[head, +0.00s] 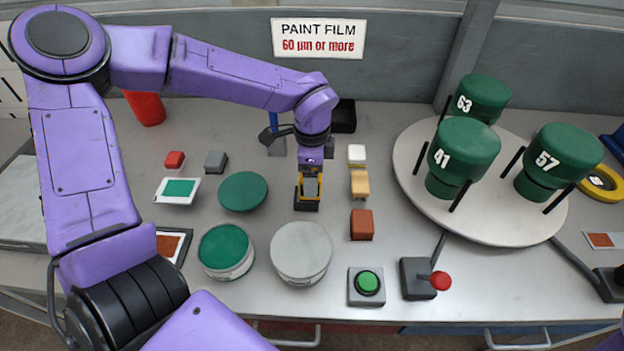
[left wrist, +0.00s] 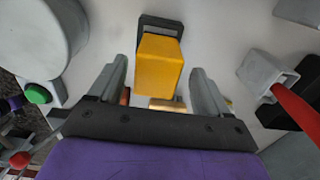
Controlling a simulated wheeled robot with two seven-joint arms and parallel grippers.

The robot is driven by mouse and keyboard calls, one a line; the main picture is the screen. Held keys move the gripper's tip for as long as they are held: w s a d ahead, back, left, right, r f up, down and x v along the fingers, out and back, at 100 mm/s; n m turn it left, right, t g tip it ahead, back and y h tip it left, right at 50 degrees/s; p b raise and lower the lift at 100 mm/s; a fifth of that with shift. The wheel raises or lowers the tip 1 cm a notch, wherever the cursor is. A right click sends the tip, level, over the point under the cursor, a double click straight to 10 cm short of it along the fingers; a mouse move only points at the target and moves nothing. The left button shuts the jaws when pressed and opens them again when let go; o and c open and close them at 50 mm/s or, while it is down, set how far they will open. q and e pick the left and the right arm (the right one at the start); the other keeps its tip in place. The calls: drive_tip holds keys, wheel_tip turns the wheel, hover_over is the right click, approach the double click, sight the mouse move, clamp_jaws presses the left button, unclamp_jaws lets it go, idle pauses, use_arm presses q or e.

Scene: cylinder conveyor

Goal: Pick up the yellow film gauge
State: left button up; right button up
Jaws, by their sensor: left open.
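The yellow film gauge (head: 308,188) stands in a small black holder (head: 306,205) on the bench, right below my left gripper (head: 311,172). In the left wrist view the gauge (left wrist: 159,66) is a yellow block between the two grey fingers of my left gripper (left wrist: 160,85). The fingers are open, with a gap on each side of the block, and do not appear to touch it. Part of the black holder (left wrist: 160,22) shows past the gauge.
A round grey lid (head: 301,252), a green-topped can (head: 226,251) and a green disc (head: 243,191) lie to the left and front. A turntable (head: 480,222) carries numbered green cans further right.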

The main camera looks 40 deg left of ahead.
use_arm(q)
drive_tip(key=shift+s+f, duration=0.1)
drive_tip(key=shift+f, duration=0.15)
drive_tip(key=shift+s, duration=0.25)
drive_tip(key=shift+w, duration=0.1)
drive_tip(key=c, duration=1.2)
drive_tip(key=shift+r, duration=0.35)
wheel_tip(320, 180, up, 3)
drive_tip(key=shift+f+b, duration=0.15)
drive_tip(key=shift+b, duration=0.15)
drive_tip(key=s+d+r, duration=0.1)
drive_tip(key=s+r, duration=0.2)
drive_tip(key=s, duration=0.1)
drive_tip(key=s+d+r+b, duration=0.1)
drive_tip(key=s+d+r, duration=0.1)
drive_tip(key=s+r, duration=0.1)
drive_tip(key=s+d+r+b, duration=0.1)
drive_tip(key=s+d+r, duration=0.1)
drive_tip(key=s, duration=0.4)
drive_tip(key=shift+r, duration=0.85)
drive_tip(key=shift+o, duration=1.4)
